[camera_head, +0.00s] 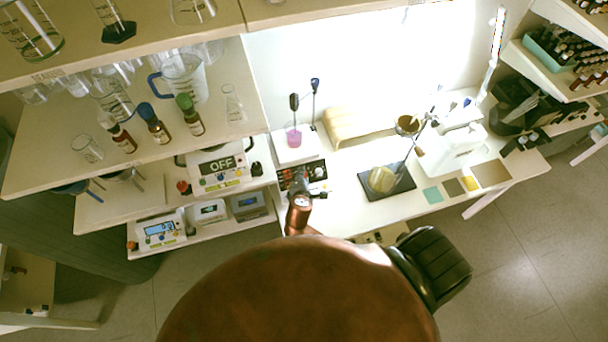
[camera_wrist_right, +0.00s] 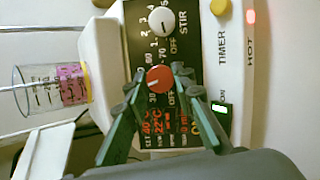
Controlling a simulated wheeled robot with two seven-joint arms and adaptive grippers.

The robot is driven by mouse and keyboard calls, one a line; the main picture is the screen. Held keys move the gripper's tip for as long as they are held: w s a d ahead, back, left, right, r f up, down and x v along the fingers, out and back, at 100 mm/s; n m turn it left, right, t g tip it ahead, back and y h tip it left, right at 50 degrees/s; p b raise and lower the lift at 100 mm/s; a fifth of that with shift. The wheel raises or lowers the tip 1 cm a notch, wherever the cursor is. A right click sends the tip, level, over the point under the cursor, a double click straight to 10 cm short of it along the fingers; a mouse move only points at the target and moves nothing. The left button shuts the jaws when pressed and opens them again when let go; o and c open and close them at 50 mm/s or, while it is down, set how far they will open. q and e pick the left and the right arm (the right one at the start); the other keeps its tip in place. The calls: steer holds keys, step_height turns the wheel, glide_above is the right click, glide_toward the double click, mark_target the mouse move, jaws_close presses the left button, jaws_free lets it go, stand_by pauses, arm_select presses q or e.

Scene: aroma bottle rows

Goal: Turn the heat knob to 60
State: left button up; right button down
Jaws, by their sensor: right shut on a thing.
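The hotplate stirrer's white top (camera_head: 297,151) and black control panel (camera_head: 317,171) show at the centre of the head view. In the right wrist view the panel (camera_wrist_right: 186,60) is seen sideways. The red heat knob (camera_wrist_right: 158,79) has a scale with 30, 60, 70 and OFF around it. My right gripper (camera_head: 301,180) is at the panel's front; in the wrist view its fingers (camera_wrist_right: 152,88) are on either side of the red knob, shut on it. A red display (camera_wrist_right: 165,130) below it seems to read SET 40°C and NOW 22°C, blurred. My left gripper is not in view.
A white STIR knob (camera_wrist_right: 161,20) sits close to the red knob. A beaker with pink liquid (camera_wrist_right: 72,84) stands on the plate. A red HOT light (camera_wrist_right: 251,17) is lit. Shelves with bottles (camera_head: 155,125) are at left; a black mat (camera_head: 402,187) lies right of the panel.

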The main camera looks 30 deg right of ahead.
steer(key=m+g+p, duration=0.1)
steer(key=m+p, duration=0.1)
steer(key=m, duration=0.1)
steer(key=m+g+y+p, duration=0.1)
steer(key=m+p, duration=0.1)
steer(key=m, duration=0.1)
steer(key=shift+d+r, duration=0.1)
steer(key=shift+r, duration=0.1)
steer(key=m+p, duration=0.2)
steer(key=m, duration=0.1)
steer(key=shift+d+f+m+g+y+p, duration=0.1)
steer(key=shift+m+g+y+p, duration=0.2)
steer(key=shift+m+y+p, duration=0.35)
steer(key=shift+m, duration=0.25)
steer(key=c, duration=1.6)
jaws_free()
